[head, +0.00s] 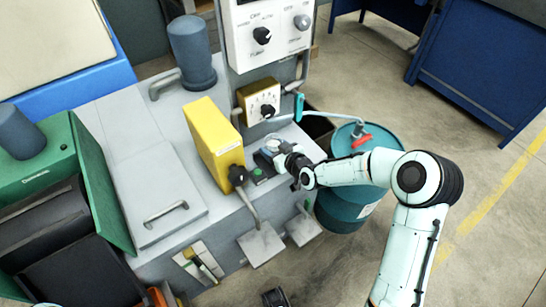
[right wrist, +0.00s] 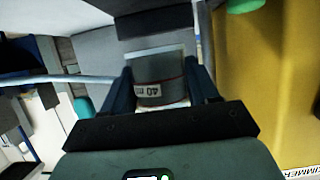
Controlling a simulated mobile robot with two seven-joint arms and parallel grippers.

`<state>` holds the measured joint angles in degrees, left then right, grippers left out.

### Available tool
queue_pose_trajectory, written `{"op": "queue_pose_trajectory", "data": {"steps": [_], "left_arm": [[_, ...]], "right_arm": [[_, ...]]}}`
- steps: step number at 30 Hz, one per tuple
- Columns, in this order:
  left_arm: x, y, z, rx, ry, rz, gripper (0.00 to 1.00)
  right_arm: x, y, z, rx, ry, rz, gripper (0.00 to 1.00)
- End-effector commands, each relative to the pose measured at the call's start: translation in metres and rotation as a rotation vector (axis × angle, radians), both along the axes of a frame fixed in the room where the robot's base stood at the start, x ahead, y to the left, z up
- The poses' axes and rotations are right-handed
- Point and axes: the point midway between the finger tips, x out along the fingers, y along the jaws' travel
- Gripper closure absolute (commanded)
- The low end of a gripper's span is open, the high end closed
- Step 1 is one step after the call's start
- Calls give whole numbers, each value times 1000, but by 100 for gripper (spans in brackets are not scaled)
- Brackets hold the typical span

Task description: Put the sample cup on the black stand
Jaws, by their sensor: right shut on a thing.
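The sample cup (right wrist: 158,68) is a clear grey cup with a white label reading "40 m". It sits between the two dark fingers of my right gripper (right wrist: 162,92), which is shut on it. In the head view the right gripper (head: 277,150) is above the grey machine top, just right of the yellow box, and the cup shows only as a small pale shape. A small dark block (head: 262,174) with a green button lies just below and left of the gripper; I cannot tell if it is the black stand. My left gripper is not in view.
A yellow box (head: 218,145) stands close left of the gripper, with a control panel (head: 268,32) behind. A teal drum (head: 345,208) is under my right arm. A bent pipe (head: 325,114) runs above the drum. A green machine (head: 45,165) is at left.

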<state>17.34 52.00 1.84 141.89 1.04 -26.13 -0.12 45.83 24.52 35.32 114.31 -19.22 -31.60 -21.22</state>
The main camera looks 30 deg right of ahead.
Motion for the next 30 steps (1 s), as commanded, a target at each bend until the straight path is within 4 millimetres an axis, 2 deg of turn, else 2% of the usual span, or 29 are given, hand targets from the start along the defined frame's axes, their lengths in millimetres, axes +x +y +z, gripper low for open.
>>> {"op": "queue_pose_trajectory", "data": {"steps": [5,12,24,25,27,30], "left_arm": [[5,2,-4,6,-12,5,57],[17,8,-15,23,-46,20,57],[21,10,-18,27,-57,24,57],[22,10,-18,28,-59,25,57],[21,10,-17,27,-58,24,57],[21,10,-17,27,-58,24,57]], "right_arm": [[0,0,-11,-1,-3,0,79],[3,0,-45,1,-3,-1,79],[4,0,-47,-2,-3,0,79],[4,0,-48,-2,-2,0,37],[4,0,-47,-2,-2,0,15],[4,0,-47,-2,-2,0,15]]}}
